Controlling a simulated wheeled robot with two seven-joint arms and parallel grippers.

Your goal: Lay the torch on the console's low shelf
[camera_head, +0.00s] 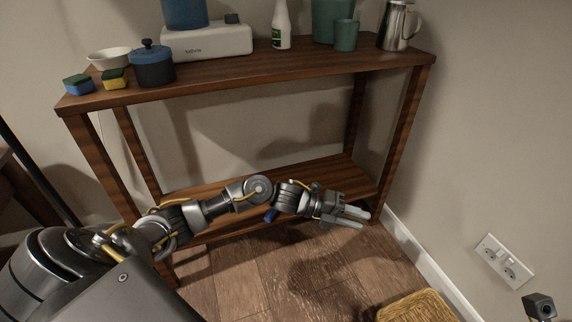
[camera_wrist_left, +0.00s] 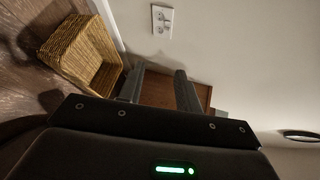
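The wooden console (camera_head: 300,72) stands against the wall, with its low shelf (camera_head: 325,176) near the floor. My left arm reaches across the front of the low shelf. My left gripper (camera_head: 352,216) is beyond the shelf's front edge at its right end, near the right front leg. In the left wrist view its two fingers (camera_wrist_left: 160,92) stand apart with nothing between them. A small blue piece (camera_head: 270,215) shows under my left forearm by the shelf's front edge. It is mostly hidden, and I cannot tell whether it is the torch.
The console top holds sponges, a bowl, a blue pot (camera_head: 152,66), a white appliance (camera_head: 208,42), a bottle, green cups and a metal jug (camera_head: 398,27). A wicker basket (camera_head: 418,308) stands on the floor at lower right.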

